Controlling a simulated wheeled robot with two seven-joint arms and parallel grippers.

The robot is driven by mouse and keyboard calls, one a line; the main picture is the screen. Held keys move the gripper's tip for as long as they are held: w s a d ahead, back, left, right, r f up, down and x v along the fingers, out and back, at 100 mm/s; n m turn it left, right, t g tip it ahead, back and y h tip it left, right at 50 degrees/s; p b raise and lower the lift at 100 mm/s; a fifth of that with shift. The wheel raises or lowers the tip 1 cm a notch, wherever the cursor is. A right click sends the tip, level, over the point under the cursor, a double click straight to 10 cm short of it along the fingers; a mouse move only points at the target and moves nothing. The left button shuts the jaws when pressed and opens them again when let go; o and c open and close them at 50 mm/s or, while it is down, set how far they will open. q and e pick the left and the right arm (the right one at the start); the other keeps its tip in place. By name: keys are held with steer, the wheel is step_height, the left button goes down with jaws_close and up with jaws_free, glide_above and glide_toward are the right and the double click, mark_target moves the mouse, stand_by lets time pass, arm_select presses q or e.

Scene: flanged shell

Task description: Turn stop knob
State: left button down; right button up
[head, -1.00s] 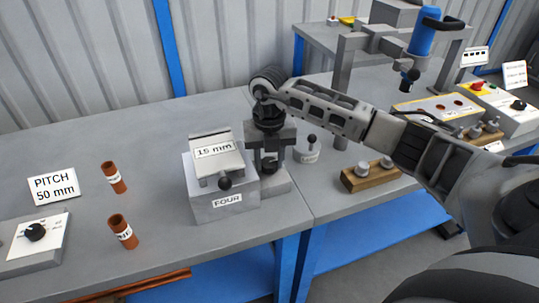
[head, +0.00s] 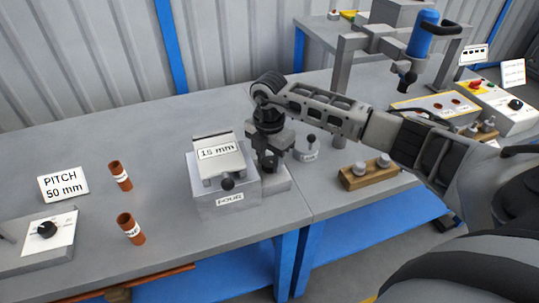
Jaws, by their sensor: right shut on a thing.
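My right gripper (head: 268,160) points straight down, just right of the grey block labelled FOUR (head: 229,199). It is shut on the dark stop knob, which stands on a low grey base (head: 277,183) and is mostly hidden by the jaws. The block carries a tilted plate marked 15 mm (head: 219,151) with a black ball handle (head: 228,184) at its front. My left gripper is not in view.
A panel with a black dial (head: 47,229) and a PITCH 50 mm sign (head: 63,185) are at left. Two brown tubes (head: 121,176) (head: 132,229) stand between. A wooden block with pegs (head: 365,174) and a small round labelled piece with a black handle (head: 307,153) are at right.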

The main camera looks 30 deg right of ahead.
mark_target(270, 162)
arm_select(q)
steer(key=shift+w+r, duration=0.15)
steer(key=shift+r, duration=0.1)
arm_select(e)
steer(key=shift+w+r+m, duration=0.1)
steer(key=shift+m, duration=0.4)
steer(key=o, duration=1)
arm_select(q)
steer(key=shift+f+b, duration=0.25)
steer(key=shift+b, duration=0.15)
arm_select(e)
step_height(270, 162, up, 16)
